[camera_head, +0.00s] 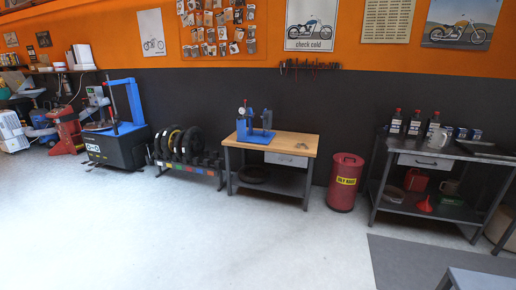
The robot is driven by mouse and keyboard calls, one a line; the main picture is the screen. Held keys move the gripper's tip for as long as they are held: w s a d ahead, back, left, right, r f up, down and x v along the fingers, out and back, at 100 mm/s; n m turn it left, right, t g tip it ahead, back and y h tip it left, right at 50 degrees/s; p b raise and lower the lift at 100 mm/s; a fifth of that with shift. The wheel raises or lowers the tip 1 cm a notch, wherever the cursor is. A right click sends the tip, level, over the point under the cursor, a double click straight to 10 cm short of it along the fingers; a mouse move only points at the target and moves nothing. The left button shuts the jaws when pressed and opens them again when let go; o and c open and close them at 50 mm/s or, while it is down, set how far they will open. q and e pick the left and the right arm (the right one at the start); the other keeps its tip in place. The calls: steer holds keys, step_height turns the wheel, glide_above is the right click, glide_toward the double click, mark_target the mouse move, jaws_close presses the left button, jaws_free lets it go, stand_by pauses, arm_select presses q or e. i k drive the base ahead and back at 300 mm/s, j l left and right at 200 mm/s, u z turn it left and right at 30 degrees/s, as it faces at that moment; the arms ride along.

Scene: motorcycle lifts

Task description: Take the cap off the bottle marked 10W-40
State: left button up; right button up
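Three dark bottles with red caps and pale labels stand upright at the back of the dark metal bench on the right: a left bottle (397,123), a middle bottle (415,125) and a right bottle (433,126). Their labels are too small to read, so I cannot tell which one is marked 10W-40. The caps appear to be on. The bench (420,150) is across the floor from me. Neither of my grippers is in view.
A light jug (438,139), small blue boxes (468,133) and a dark tray (490,151) share the bench top. A red bin (345,182) stands left of it, beside a wooden-topped workbench (290,144). A grey surface (480,279) juts in at bottom right. The pale floor (200,235) is open.

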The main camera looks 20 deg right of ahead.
mark_target(434, 121)
steer(key=i+z, duration=1.15)
steer(key=i, duration=0.45)
steer(key=i+j+z, duration=0.15)
steer(key=i+z, duration=0.35)
steer(key=i, duration=0.3)
steer(key=i+z, duration=0.4)
steer(key=i, duration=0.5)
steer(key=i+l, duration=0.15)
steer(key=i, duration=0.25)
